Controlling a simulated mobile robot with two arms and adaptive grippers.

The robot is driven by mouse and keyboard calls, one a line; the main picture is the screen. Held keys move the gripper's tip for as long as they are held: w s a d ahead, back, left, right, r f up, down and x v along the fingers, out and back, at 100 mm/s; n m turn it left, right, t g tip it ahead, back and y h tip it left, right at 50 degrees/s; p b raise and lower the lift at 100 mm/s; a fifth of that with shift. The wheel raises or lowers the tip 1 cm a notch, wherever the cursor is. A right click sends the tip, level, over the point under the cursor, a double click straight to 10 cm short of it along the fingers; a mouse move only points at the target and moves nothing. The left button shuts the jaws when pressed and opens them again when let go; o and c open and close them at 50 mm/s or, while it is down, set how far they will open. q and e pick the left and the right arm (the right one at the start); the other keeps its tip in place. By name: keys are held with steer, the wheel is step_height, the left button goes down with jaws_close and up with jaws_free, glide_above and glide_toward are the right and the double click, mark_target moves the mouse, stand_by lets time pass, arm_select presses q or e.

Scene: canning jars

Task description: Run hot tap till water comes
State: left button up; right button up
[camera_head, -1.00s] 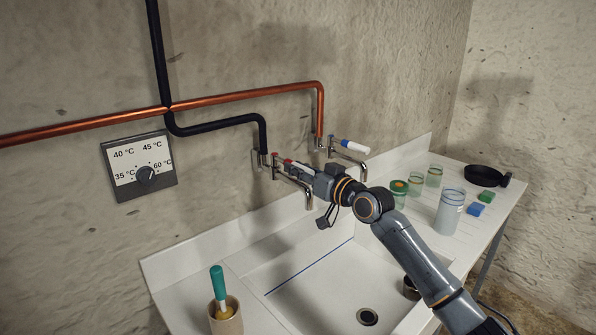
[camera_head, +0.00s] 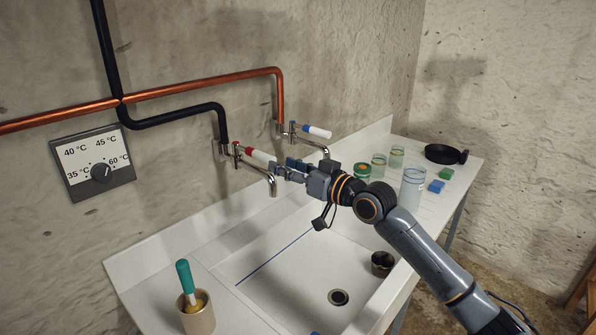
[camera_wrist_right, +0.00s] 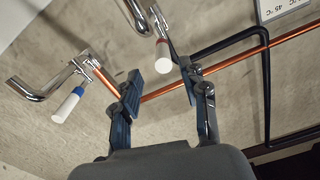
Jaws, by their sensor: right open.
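The red-marked tap has a white handle (camera_head: 262,156) and a chrome spout (camera_head: 273,187), and sits under the black pipe. The blue-marked tap handle (camera_head: 317,131) sits right of it, under the copper pipe. My right gripper (camera_head: 284,170) is open and empty, just right of the red-marked handle's white end. In the right wrist view, the red-marked handle (camera_wrist_right: 163,55) shows just beyond the open fingertips (camera_wrist_right: 160,73). The blue-marked handle (camera_wrist_right: 68,105) is at the left there. I see no water stream below either spout.
Below is a white sink (camera_head: 290,285) with a drain (camera_head: 339,297) and a dark cup (camera_head: 382,263). Jars (camera_head: 412,187), sponges (camera_head: 436,187) and a black pan (camera_head: 445,154) stand on the right counter. A brush pot (camera_head: 199,316) stands front left. A temperature dial (camera_head: 101,172) is on the wall.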

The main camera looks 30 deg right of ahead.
steer(key=shift+v, duration=1.8)
